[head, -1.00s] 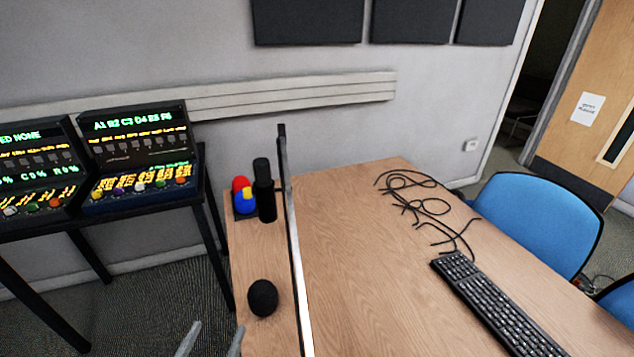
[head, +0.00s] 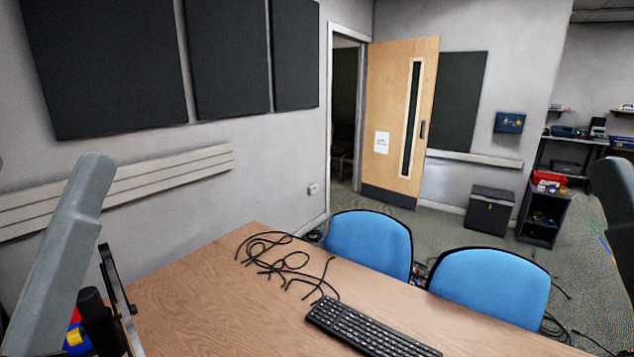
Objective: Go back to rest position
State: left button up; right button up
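Neither of my grippers shows in the head view. A long grey part of mine rises along the left edge, and a darker grey part of mine stands at the right edge; no fingertips can be made out on either. Several black cables (head: 283,262) lie loosely tangled on the far part of the wooden table (head: 205,300). No gripper is near them.
A black keyboard (head: 365,328) lies on the table near the cables. An upright divider (head: 117,290), a black cylinder (head: 97,318) and red, blue and yellow things (head: 76,335) are at the lower left. Blue chairs (head: 370,243) stand behind the table.

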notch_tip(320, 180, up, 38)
jog(key=p, duration=3.6)
